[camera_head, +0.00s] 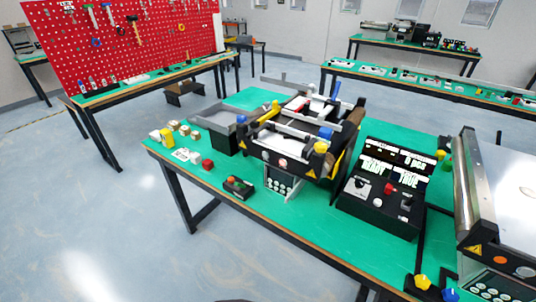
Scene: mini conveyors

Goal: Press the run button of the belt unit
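A belt unit (262,141) with dark sides, yellow-black striped corners and blue and yellow knobs stands on the green table (280,215). Below its front edge is a panel (280,183) with several small round buttons. A small black box (238,187) with a red and a green button lies on the table in front, to the left of that panel. To the right stands a black control box (385,188) with lit text, dials and a red knob. I cannot tell which button is the run button. Neither of my grippers is in view.
A grey bin (213,130) stands left of the belt unit. Small white, yellow and red blocks (188,155) lie near the table's left edge. A second machine (500,200) fills the right edge. The front strip of table by the small black box is clear.

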